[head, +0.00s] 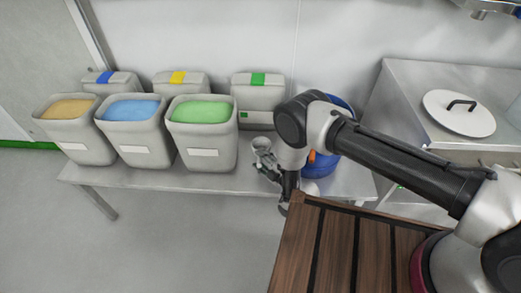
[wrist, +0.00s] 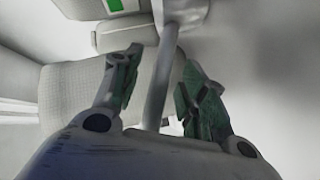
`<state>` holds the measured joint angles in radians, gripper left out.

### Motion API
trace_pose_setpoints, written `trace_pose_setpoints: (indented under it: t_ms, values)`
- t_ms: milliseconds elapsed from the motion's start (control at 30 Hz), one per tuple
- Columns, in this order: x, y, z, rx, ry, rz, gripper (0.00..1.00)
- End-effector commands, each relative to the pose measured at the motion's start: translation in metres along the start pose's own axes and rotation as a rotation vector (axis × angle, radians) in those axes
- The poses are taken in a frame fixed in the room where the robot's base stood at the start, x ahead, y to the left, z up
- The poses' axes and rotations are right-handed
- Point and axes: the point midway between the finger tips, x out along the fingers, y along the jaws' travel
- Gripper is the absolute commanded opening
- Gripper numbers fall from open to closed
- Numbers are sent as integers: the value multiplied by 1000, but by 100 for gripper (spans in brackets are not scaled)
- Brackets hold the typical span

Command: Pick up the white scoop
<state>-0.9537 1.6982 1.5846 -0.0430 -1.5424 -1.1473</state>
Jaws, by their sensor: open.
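A pale scoop with a round cup (head: 262,145) shows in the head view at the bench's front, right of the green-filled bin. My gripper (head: 270,170) is just below and beside the cup, pointing down over the bench edge. In the wrist view the scoop's long pale handle (wrist: 160,75) runs between my two open fingers, with part of the cup (wrist: 188,12) at the top edge. The fingers are apart, with gaps showing beside the handle. My arm hides part of the area to the right.
Open bins of tan (head: 70,109), blue (head: 132,110) and green (head: 202,112) powder stand on the steel bench (head: 150,177), with lidded bins behind. A blue drum (head: 342,104) is partly behind my arm. A steel cabinet (head: 400,85) with a round white lid (head: 450,120) stands right.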

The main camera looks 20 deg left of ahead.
Motion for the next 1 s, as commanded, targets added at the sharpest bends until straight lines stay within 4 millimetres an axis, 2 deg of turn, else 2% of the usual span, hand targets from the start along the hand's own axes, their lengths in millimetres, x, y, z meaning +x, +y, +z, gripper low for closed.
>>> trace_pose_setpoints:
  t_ms: [133, 367, 600, 1000]
  values:
    - [15, -1, 0, 0, 0, 0, 42]
    - [16, -1, 0, 0, 0, -2, 42]
    - [16, -1, 0, 0, 0, -2, 1]
    - [16, -1, 0, 0, 0, -1, 0]
